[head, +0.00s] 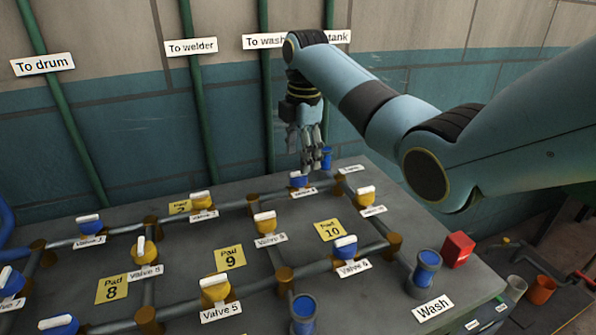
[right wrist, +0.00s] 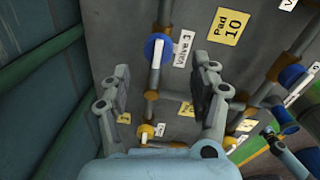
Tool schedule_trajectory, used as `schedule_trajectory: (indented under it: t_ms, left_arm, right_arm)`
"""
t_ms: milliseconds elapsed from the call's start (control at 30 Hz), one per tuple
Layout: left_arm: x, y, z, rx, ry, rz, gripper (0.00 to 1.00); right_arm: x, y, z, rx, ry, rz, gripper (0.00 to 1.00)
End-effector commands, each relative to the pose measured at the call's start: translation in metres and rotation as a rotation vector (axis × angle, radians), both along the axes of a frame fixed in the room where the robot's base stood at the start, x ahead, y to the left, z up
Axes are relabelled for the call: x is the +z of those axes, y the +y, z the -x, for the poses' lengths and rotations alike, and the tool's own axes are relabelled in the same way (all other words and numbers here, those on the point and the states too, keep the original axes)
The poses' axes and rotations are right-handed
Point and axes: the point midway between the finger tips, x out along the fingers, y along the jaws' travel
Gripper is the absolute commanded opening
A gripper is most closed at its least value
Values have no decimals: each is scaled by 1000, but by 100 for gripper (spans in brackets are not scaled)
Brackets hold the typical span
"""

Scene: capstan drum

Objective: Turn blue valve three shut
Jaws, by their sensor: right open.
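Blue valve three (head: 298,183) sits on the pipe at the far side of the bench, with a white lever on top. In the right wrist view the blue valve (right wrist: 158,48) shows its white lever lying along the pipe line, with its label beside it. My right gripper (head: 314,160) hangs pointing down, just above and to the right of this valve in the head view. In the right wrist view its fingers (right wrist: 160,82) are spread and empty, with the valve beyond the gap, apparently not touched. My left gripper is out of view.
A blue cylinder (head: 327,158) stands close behind the right gripper. A red block (head: 458,249) sits at right. The wall with green pipes rises behind the bench.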

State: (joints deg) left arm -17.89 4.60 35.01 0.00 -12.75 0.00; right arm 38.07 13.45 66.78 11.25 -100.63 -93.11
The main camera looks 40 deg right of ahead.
Motion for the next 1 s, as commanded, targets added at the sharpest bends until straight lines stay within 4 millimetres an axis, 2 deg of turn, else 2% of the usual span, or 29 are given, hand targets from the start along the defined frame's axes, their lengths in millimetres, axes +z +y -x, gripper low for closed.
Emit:
schedule_trajectory:
  t_ms: [33, 167, 300, 433, 667, 1000]
  left_arm:
    - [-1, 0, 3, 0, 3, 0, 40]
    - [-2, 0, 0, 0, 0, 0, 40]
    - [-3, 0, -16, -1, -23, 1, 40]
    - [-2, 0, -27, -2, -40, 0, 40]
    - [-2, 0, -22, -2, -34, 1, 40]
    - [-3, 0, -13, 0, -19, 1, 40]
  right_arm:
    - [-11, 0, 0, 0, 3, -1, 62]
    - [-34, 0, -2, 0, 3, 0, 62]
    - [-49, 0, -4, 0, 1, 0, 62]
    - [-55, 0, -4, 0, 0, 0, 62]
    - [-55, 0, -4, 0, -1, 0, 62]
    - [-55, 0, -4, 0, 0, 1, 19]
